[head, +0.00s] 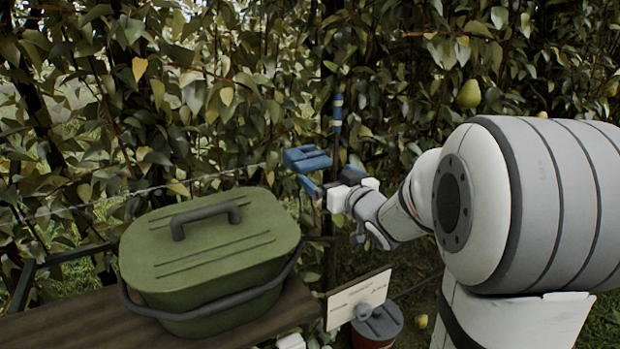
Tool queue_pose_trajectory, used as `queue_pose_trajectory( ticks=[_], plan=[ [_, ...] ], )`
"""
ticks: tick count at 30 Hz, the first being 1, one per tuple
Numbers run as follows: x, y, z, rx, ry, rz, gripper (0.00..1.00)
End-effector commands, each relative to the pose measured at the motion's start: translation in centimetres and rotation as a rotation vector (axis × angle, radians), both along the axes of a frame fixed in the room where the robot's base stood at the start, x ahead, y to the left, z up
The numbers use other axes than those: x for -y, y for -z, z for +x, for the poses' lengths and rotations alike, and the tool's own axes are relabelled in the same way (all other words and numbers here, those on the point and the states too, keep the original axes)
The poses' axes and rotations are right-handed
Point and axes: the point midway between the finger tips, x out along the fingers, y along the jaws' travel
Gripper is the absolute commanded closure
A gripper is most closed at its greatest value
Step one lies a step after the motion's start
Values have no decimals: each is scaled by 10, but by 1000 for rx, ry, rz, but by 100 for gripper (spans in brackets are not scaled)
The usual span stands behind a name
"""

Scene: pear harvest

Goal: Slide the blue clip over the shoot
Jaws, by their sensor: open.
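My gripper (318,180) is open, at the end of my arm, which reaches in from the right in front of the hedge. Behind and above the gripper stands a thin upright blue piece with pale bands (337,112). Its role is unclear at this size. The shoot cannot be singled out among the leaves and branches.
A green lidded box (213,250) with a dark handle stands on a wooden board (75,322) at the left. A white sign (358,300) and a grey-topped pot (378,324) are below the gripper. A wire (150,190) crosses the hedge.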

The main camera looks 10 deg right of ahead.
Motion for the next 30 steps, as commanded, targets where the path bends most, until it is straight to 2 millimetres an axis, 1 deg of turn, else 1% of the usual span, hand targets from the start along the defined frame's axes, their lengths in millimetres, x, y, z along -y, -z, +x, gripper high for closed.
queue_pose_trajectory(
  ticks=[1,5,12,15,18,22,28,30],
  plan=[
    [-1,3,2,10,-11,7,0],
    [-6,2,13,19,-22,10,0],
    [-18,2,50,18,-21,9,0],
    [-22,2,62,18,-20,8,0],
    [-24,2,71,18,-19,9,0],
    [-25,1,75,18,-18,9,0],
    [-25,1,75,18,-17,9,0],
    [-25,1,75,17,-17,9,5]
  ],
)
